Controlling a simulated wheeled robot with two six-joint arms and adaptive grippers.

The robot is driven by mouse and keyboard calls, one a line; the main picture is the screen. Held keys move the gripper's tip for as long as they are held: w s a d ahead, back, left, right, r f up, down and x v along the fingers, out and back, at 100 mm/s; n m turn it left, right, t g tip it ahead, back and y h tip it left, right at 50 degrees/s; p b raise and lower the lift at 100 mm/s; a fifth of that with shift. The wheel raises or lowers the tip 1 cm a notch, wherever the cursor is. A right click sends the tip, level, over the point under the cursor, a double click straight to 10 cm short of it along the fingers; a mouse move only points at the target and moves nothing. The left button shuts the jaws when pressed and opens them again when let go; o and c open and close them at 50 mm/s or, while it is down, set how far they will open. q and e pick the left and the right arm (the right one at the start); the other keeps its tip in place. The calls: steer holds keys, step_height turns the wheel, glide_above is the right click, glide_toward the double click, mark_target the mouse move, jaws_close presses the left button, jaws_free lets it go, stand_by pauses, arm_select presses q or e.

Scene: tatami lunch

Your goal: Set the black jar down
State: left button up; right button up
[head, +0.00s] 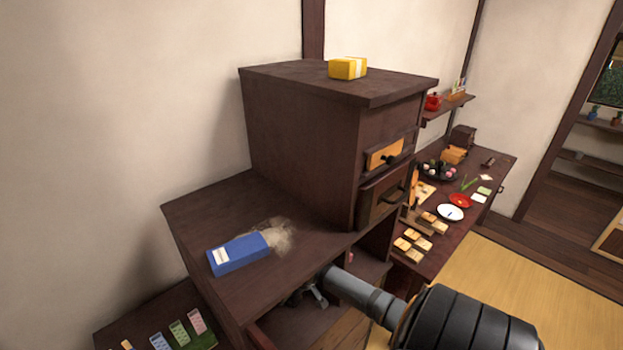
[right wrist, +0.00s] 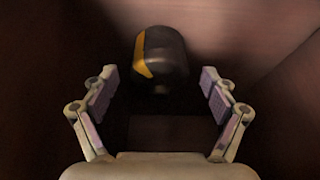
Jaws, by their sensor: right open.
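The black jar (right wrist: 168,58), dark with a yellow-orange band on its left side, shows in the right wrist view ahead of my right gripper (right wrist: 160,88). The fingers are spread wide, one on each side and nearer the camera, and do not touch it. The jar is inside a dark wooden space. In the head view my right gripper (head: 308,296) reaches into the open lower compartment of the dark cabinet (head: 330,328), partly hidden by the cabinet. The jar cannot be made out in the head view. My left gripper is in neither view.
A blue packet (head: 238,254) lies on the cabinet's lower top beside a spilled pale powder (head: 278,235). A yellow box (head: 347,68) sits on the upper cabinet. A long table (head: 430,266) with food and dishes stands at right.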

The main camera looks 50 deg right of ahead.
steer(key=s, duration=0.4)
steer(key=s+a, duration=0.1)
steer(key=s, duration=0.6)
steer(key=shift+s+a+f, duration=0.2)
steer(key=shift+s+f, duration=0.05)
steer(key=shift+s, duration=0.05)
